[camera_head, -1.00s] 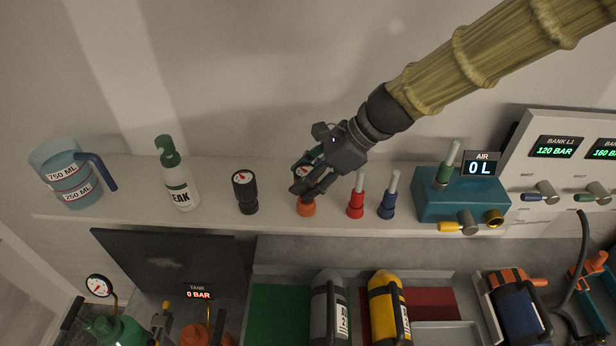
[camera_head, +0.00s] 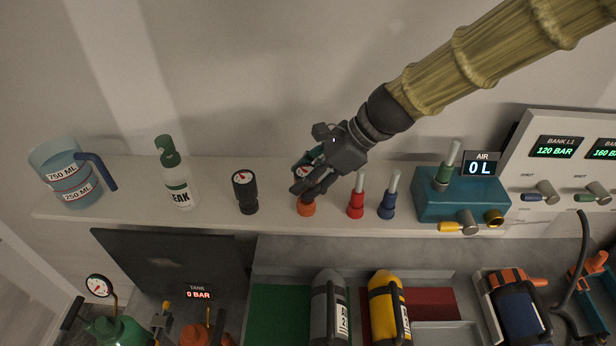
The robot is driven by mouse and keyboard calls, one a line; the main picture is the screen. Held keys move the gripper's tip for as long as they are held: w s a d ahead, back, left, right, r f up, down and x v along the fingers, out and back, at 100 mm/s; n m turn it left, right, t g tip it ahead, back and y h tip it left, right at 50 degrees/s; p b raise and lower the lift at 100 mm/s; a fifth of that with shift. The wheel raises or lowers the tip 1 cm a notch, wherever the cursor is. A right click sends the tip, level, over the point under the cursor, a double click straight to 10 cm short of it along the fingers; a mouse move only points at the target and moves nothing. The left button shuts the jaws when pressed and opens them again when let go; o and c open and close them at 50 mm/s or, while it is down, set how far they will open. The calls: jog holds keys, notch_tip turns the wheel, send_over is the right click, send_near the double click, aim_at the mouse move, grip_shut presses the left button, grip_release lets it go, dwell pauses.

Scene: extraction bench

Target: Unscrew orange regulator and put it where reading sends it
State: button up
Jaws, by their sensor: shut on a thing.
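The orange regulator (camera_head: 307,208) stands on the pale shelf, its orange base showing below my gripper and part of a white gauge dial showing beside the fingers. My gripper (camera_head: 309,190) is over it from the upper right and is shut on it. The fingers hide most of its body. A black regulator with a white gauge (camera_head: 245,190) stands to its left. A tank display (camera_head: 198,292) reads 0 BAR, near a green cylinder (camera_head: 118,330) and an orange one (camera_head: 196,336) at the lower left.
On the shelf (camera_head: 130,215) are a measuring jug (camera_head: 70,185), a LEAK bottle (camera_head: 178,185), red (camera_head: 356,204) and blue (camera_head: 387,205) fittings, and a teal AIR box (camera_head: 465,200) reading 0 L. Below, a grey cylinder (camera_head: 328,305) and a yellow one (camera_head: 383,300) lie over green and red areas.

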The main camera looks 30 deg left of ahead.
jog(key=shift+f, duration=0.55)
dwell(0.4)
jog(key=shift+r, duration=0.6)
jog(key=shift+s+f, duration=0.15)
jog(key=shift+f, duration=1)
dwell(1.6)
jog(key=shift+d, duration=0.1)
dwell(0.6)
jog(key=shift+f, duration=0.25)
jog(key=o, duration=1.4)
